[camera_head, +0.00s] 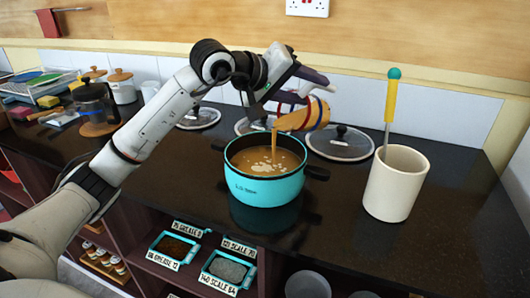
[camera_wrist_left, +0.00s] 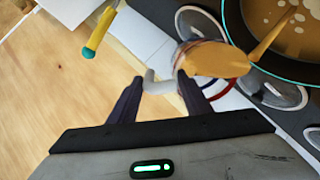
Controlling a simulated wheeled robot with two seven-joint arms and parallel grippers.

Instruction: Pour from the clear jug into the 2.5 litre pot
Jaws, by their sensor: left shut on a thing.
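The clear jug (camera_head: 306,114), filled with brown liquid, is tilted over the turquoise pot (camera_head: 268,190). A brown stream (camera_head: 274,140) runs from the jug down into the pot, which holds brown liquid with pale foam patches. My left gripper (camera_head: 296,93) is shut on the jug's handle, above and behind the pot. In the left wrist view the gripper (camera_wrist_left: 157,85) has its fingers on either side of the pale handle, with the tilted jug (camera_wrist_left: 203,58) beyond and the pot (camera_wrist_left: 232,30) at the upper right. My right gripper is not in view.
A cream crock (camera_head: 396,185) with a yellow-handled tool (camera_head: 391,100) stands right of the pot. Glass lids (camera_head: 341,142) lie behind it. A French press (camera_head: 97,105) and canisters stand at the left. The dark counter in front of the crock is clear.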

